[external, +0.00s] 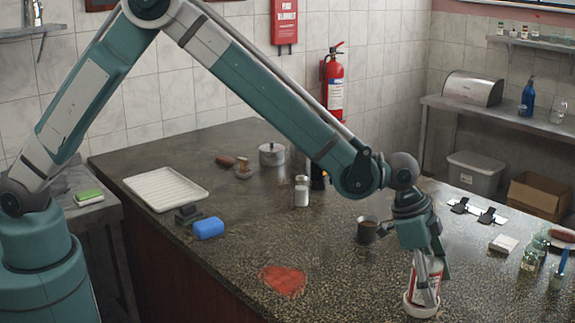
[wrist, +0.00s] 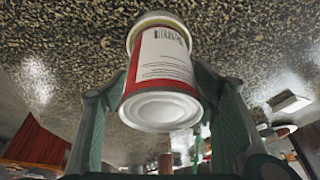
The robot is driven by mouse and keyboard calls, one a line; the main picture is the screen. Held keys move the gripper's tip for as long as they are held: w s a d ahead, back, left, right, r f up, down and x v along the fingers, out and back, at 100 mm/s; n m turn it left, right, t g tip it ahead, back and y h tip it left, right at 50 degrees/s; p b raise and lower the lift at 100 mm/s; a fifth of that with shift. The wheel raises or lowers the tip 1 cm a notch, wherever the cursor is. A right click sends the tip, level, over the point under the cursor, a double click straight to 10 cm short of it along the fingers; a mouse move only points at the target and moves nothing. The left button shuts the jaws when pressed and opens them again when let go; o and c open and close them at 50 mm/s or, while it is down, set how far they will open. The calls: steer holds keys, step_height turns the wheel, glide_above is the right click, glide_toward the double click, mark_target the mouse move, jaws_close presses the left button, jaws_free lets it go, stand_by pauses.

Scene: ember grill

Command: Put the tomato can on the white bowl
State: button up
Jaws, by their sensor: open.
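The tomato can (external: 425,276), red and white, stands slightly tilted on the white bowl (external: 420,309) near the front edge of the counter. In the wrist view the can (wrist: 160,75) shows its pale end and label, with the bowl's rim (wrist: 157,19) beyond it. My gripper (external: 428,285) is open, with its fingers on both sides of the can. In the wrist view the fingers (wrist: 160,88) flank the can. Whether either finger touches it is hard to tell. The inside of the bowl is mostly hidden.
A dark mug (external: 367,230) stands behind and left of my gripper. Glass bottles (external: 530,258) and a small white box (external: 503,243) are to the right. A red patch (external: 283,280) lies on the counter at left. The counter between the patch and the bowl is clear.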

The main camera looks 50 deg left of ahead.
steer(key=shift+r, duration=0.15)
steer(key=shift+v, duration=6)
steer(key=shift+d, duration=0.1)
steer(key=shift+r, duration=0.1)
steer(key=shift+w+a+r, duration=0.1)
steer(key=shift+a+r, duration=0.05)
steer(key=shift+a, duration=0.25)
steer(key=s+a+r+n+t, duration=0.15)
steer(key=a+r, duration=0.45)
steer(key=a, duration=0.7)
steer(key=s+a+r+n+y, duration=0.1)
steer(key=s+a+r+n, duration=0.3)
steer(key=a, duration=0.8)
steer(key=w+a+r+n+t, duration=0.1)
steer(key=a+r, duration=0.6)
steer(key=a, duration=0.6)
steer(key=s+a+f+n+t+y, duration=0.1)
steer(key=s+a+n, duration=0.2)
steer(key=s+a, duration=0.9)
steer(key=s+a+f+n+t+y, duration=0.1)
steer(key=s+a+n, duration=0.3)
steer(key=s+a, duration=0.7)
steer(key=a+f+y, duration=0.1)
steer(key=a, duration=0.5)
steer(key=shift+s+t, duration=0.35)
steer(key=shift+s, duration=0.05)
